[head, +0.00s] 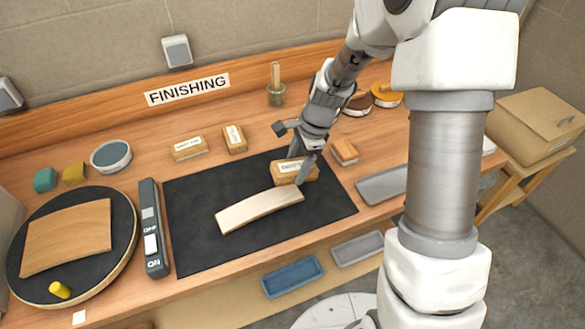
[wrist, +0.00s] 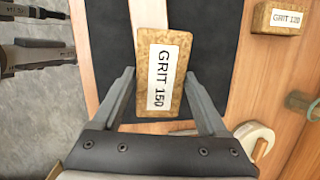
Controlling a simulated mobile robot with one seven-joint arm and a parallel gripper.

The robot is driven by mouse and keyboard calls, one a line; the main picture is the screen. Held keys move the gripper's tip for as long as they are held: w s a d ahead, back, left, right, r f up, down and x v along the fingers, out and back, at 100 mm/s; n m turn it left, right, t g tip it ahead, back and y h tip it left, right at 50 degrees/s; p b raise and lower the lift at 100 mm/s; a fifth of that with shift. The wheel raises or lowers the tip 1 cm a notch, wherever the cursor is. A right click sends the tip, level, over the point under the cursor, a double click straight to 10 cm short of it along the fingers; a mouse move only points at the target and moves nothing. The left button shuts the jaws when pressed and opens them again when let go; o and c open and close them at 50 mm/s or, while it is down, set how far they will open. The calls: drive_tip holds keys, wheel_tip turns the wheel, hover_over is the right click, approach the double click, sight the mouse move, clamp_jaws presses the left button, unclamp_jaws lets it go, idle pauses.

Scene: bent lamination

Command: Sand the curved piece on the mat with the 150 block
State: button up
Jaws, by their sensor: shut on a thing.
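The pale curved piece (head: 259,209) lies on the black mat (head: 215,182); part of it shows at the top of the wrist view (wrist: 148,13). My gripper (head: 300,172) is shut on the cork-coloured 150 block (wrist: 163,75), with one finger on each side in the wrist view (wrist: 161,78). The block's label reads GRIT 150 and faces up to the wrist. In the head view the block (head: 284,178) is over the mat, just behind the curved piece's right end. I cannot tell whether the two touch.
A GRIT 120 block (wrist: 284,19) and other blocks (head: 190,148) (head: 344,151) stand around the mat. An ON/OFF switch strip (head: 152,230) lies at the mat's left, beside a round black disc (head: 125,245) bearing a curved board. Grey (head: 382,185) and blue (head: 292,277) trays sit right and in front.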

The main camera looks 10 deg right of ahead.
sight(273, 169)
wheel_tip(273, 169, up, 3)
drive_tip(key=shift+a+f+p, duration=0.1)
drive_tip(key=shift+f+p, duration=0.1)
drive_tip(key=shift+p, duration=0.45)
drive_tip(key=shift+a+f, duration=0.1)
drive_tip(key=shift+f, duration=0.05)
drive_tip(key=shift+h, duration=0.7)
drive_tip(key=a+b, duration=0.1)
drive_tip(key=s+a+b, duration=0.1)
drive_tip(key=a+b, duration=0.1)
drive_tip(key=s+a+b, duration=0.1)
drive_tip(key=a, duration=0.1)
drive_tip(key=shift+s+a+f, duration=0.1)
drive_tip(key=shift+a+f, duration=0.1)
drive_tip(key=shift+f, duration=0.1)
drive_tip(key=shift+s+a+r+b, duration=0.2)
drive_tip(key=shift+a+b, duration=0.1)
drive_tip(key=shift+a, duration=0.1)
